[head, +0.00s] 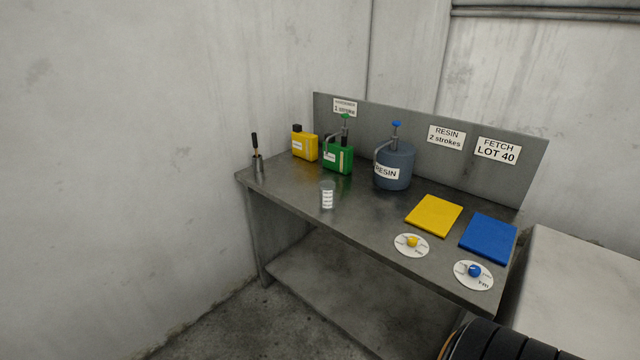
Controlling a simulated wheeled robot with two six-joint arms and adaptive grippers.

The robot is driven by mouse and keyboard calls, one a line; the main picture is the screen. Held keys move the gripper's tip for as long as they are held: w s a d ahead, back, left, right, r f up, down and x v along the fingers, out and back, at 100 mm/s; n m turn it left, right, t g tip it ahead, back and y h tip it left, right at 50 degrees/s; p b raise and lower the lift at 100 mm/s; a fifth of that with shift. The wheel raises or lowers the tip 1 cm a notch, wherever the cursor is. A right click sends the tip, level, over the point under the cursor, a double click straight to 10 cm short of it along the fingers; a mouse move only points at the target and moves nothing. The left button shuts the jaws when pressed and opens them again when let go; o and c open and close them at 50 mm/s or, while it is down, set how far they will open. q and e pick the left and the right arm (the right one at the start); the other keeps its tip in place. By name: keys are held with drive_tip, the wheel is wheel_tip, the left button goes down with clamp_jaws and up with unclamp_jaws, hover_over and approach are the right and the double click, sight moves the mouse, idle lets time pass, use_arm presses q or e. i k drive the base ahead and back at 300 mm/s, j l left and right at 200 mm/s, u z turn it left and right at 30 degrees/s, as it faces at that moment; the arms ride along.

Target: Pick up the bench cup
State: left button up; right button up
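The bench cup (327,196) is a small clear cup with a white marked label. It stands upright near the front edge of the metal bench (290,193), left of the middle. Nothing touches it. Neither of my grippers shows in the head view, so I cannot see whether they are open or shut.
Behind the cup stand a yellow jug (305,146), a green pump container (338,158) and a blue-grey resin drum (394,168). A holder with a dark-handled tool (256,152) is at the left end. Yellow (434,215) and blue (488,239) pads and two white discs lie right.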

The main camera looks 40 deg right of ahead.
sight(327, 195)
drive_tip(key=i+z, duration=0.5)
drive_tip(key=i+j+z, duration=0.1)
drive_tip(key=i+z, duration=0.25)
drive_tip(key=z, duration=0.15)
drive_tip(key=i+j+z, duration=0.3)
drive_tip(key=z, duration=0.2)
drive_tip(key=i+j+z, duration=0.35)
drive_tip(key=z, duration=0.15)
drive_tip(key=j, duration=0.1)
